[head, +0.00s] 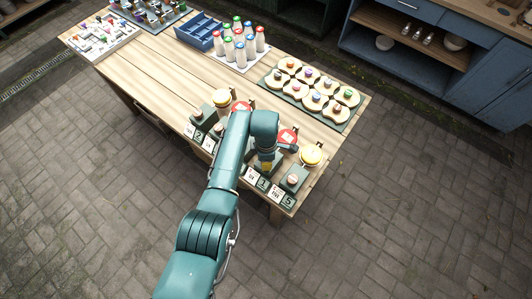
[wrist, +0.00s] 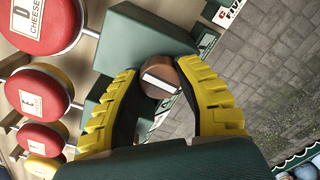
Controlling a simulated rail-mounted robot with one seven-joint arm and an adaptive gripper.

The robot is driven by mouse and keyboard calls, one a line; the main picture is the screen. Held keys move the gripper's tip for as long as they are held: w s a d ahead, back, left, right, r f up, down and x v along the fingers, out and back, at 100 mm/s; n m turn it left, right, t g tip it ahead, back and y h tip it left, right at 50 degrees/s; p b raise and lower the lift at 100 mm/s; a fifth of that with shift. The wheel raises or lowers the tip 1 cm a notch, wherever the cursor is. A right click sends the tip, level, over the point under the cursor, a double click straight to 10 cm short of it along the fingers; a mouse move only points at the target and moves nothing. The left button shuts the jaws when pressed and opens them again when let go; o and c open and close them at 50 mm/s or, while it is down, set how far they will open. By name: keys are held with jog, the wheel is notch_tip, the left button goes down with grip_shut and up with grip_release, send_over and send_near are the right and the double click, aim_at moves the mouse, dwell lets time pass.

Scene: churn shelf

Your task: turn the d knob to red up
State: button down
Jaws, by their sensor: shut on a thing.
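In the wrist view my gripper (wrist: 168,92) has its two yellow ribbed fingers closed in around a small round copper-brown knob (wrist: 160,78). A red disc (wrist: 48,25) marked D CHEESE stands at the upper left. In the head view my gripper (head: 266,163) is at the front edge of the table, and the arm hides the knob.
Other red discs (wrist: 38,93) line the left of the wrist view. In the head view, a neighbouring green block with a knob (head: 294,180) stands close at the right, with number cards in front. Bottles (head: 240,45) and a board of round pieces (head: 310,88) stand farther back.

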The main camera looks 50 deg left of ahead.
jog(key=shift+f+n, duration=0.1)
jog(key=shift+n, duration=0.4)
jog(key=c, duration=0.6)
grip_release()
notch_tip(320, 180, up, 12)
dwell(0.5)
